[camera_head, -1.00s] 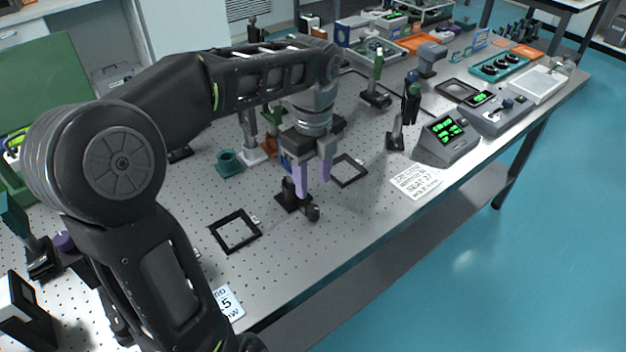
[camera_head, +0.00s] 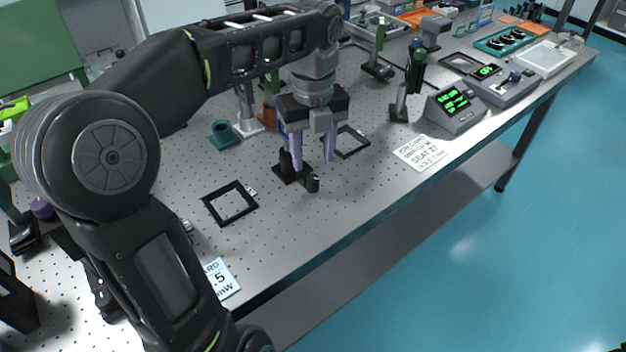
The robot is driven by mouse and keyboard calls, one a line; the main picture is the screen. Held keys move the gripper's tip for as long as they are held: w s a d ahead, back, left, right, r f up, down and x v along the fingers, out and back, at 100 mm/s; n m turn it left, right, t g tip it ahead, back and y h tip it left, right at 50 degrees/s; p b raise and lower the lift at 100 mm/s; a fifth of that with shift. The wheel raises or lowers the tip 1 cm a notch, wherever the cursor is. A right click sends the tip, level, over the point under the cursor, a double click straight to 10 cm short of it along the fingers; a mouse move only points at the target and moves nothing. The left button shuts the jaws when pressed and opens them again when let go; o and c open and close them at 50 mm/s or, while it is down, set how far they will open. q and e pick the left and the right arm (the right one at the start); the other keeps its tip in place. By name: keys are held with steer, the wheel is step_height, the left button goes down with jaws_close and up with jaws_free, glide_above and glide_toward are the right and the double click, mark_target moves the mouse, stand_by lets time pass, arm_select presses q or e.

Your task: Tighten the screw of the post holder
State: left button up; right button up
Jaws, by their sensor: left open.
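A black post holder (camera_head: 287,168) stands on the perforated optical table, on a black base. A dark knob, its screw (camera_head: 312,184), sticks out at its front right. My left gripper (camera_head: 312,162) points down with two lilac fingers, open. Its fingers are over and around the post holder area, with the left finger partly in front of the holder's top. I cannot tell whether a finger touches the holder. My right gripper is not in view.
Black square frames lie flat at the left (camera_head: 230,203) and behind the gripper (camera_head: 352,141). A printed card (camera_head: 420,153) lies near the front edge. A meter with green digits (camera_head: 455,105) stands at the right.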

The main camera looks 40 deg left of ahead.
mark_target(313, 179)
arm_select(q)
step_height(313, 179, down, 3)
steer(key=shift+r+b, duration=0.1)
steer(key=shift+b, duration=0.9)
step_height(313, 179, down, 3)
steer(key=shift+f, duration=0.6)
jaws_close()
